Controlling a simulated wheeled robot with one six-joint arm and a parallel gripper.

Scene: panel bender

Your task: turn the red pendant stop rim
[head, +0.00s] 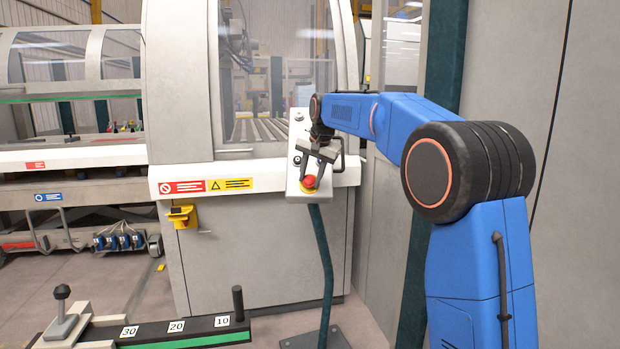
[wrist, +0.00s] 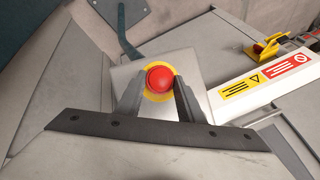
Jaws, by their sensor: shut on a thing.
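The red pendant stop rim (head: 309,181) is a round red button on a yellow ring, low on the grey pendant box (head: 295,189). In the wrist view the red stop (wrist: 160,79) sits near the middle, on its yellow disc. My gripper (head: 308,176) reaches down to it from above, with one finger on each side. In the wrist view the fingers of my gripper (wrist: 158,90) flank the red stop closely and are shut on it. The parts of the rim behind the fingers are hidden.
The pendant stands on a dark green post (head: 325,260) before the machine's white front rail (head: 250,176). A yellow switch (head: 182,216) is mounted on the machine front at left. A bench with a numbered scale (head: 175,328) lies in the foreground.

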